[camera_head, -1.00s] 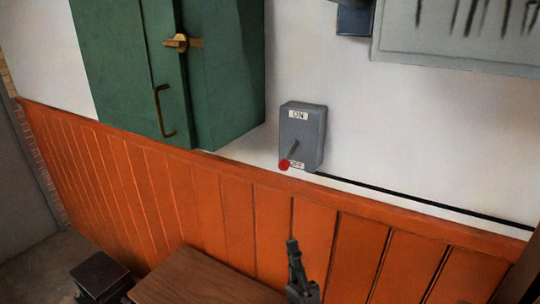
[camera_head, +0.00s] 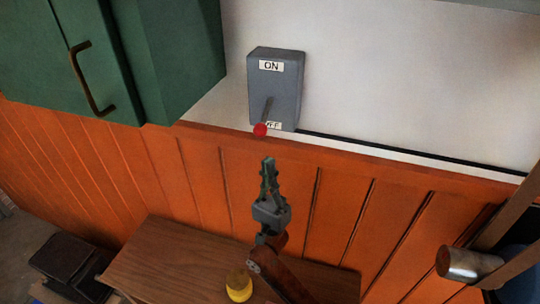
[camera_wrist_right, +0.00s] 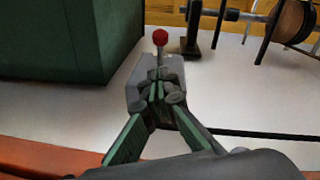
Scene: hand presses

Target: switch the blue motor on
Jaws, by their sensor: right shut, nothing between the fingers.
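A grey switch box (camera_head: 280,85) is on the white wall, with an ON label at its top and an OFF label at its bottom. Its lever ends in a red knob (camera_head: 260,129) and points down at OFF, partly covering that label. My right gripper (camera_head: 268,163) is shut and empty, its tips just below the knob in the head view. The right wrist view shows the closed fingertips (camera_wrist_right: 156,90) in front of the box, with the red knob (camera_wrist_right: 160,37) beyond them; contact is not visible. My left gripper is not in view. I cannot identify a blue motor.
A green cabinet (camera_head: 165,55) stands out left of the box. A dark cable (camera_head: 400,158) runs right from it. Below are orange panelling (camera_head: 345,205), a wooden tabletop (camera_head: 165,260) and a yellow object (camera_head: 239,286). A metal cylinder (camera_head: 468,264) is at lower right.

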